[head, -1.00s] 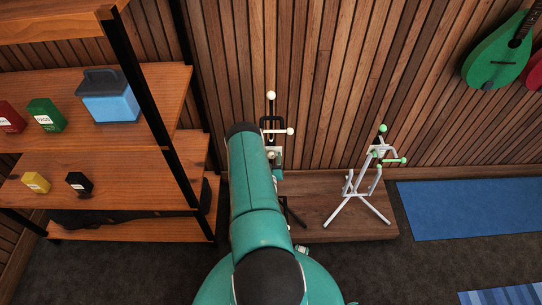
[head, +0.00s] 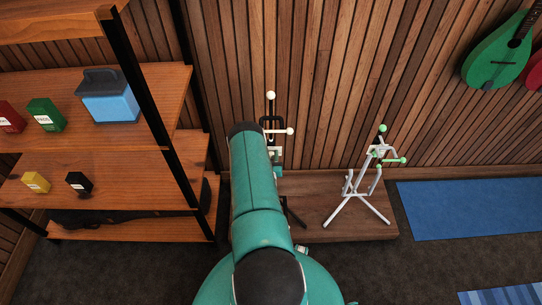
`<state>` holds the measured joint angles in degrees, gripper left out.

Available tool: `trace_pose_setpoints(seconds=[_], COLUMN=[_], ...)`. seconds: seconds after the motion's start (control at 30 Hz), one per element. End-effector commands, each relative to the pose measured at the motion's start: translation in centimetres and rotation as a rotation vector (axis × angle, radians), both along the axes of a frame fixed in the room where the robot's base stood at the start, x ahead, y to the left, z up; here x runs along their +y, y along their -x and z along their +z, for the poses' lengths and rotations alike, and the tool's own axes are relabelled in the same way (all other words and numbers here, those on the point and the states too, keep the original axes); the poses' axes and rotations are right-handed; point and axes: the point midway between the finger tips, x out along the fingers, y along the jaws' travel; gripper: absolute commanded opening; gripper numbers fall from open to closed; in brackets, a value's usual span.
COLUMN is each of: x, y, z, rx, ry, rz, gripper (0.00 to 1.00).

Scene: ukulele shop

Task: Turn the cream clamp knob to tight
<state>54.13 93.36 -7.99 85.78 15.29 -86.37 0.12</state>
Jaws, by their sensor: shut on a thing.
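A dark stand with cream ball ends stands against the slatted wall, partly behind my teal arm. One cream ball (head: 271,95) tops its upright. Another cream ball (head: 290,131) is on the tip of a short bar pointing right. A small pale part shows just right of my arm's far end, and I cannot tell if it belongs to the clamp. Which cream part is the clamp knob is unclear. My arm reaches forward to the stand and hides most of its middle. My gripper is hidden behind the arm, so its hold does not show.
A white stand (head: 347,188) with green ball ends is to the right on the low wooden platform (head: 320,226). Shelves (head: 118,165) with a blue box (head: 108,97) and small cartons stand close on the left. A blue mat (head: 470,208) lies right.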

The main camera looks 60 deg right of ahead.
Motion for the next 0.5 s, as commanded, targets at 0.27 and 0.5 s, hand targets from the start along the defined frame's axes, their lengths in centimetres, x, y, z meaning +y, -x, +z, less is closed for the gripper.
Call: trace_pose_setpoints(seconds=[0.27, 0.5], x=[-0.12, -0.13], y=[0.27, 0.32], z=[0.04, 0.03], rx=[-0.139, -0.14], ry=[-0.07, -0.07], rz=[-0.005, -0.006], gripper=[0.11, 0.11])
